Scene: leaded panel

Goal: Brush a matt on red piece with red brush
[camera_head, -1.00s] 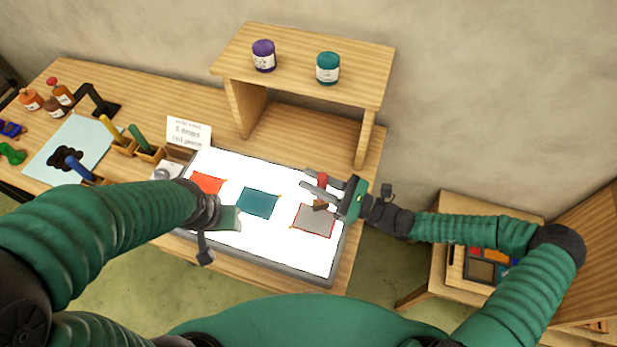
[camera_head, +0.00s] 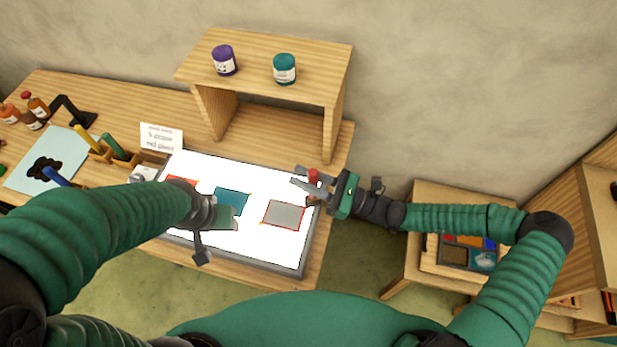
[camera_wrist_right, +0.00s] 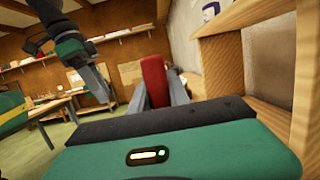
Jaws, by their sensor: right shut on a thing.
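My right gripper (camera_head: 306,184) is shut on the red brush (camera_head: 313,176), just past the right edge of the light panel (camera_head: 250,247). The red handle (camera_wrist_right: 154,80) stands between the fingers in the right wrist view. The bristles cannot be made out. A grey piece with a thin red outline (camera_head: 284,214) lies on the panel, left of and below this gripper and clear of it. A red-orange piece (camera_head: 182,181) lies at the panel's left, partly hidden by my left arm. My left gripper (camera_head: 207,238) is over the panel's front left; its jaws are unclear.
A teal piece (camera_head: 232,201) lies between the other two. A wooden shelf (camera_head: 255,85) with a purple jar (camera_head: 224,60) and a teal jar (camera_head: 285,69) stands behind the panel. Brush holders (camera_head: 122,161) and a card (camera_head: 161,138) are at the left.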

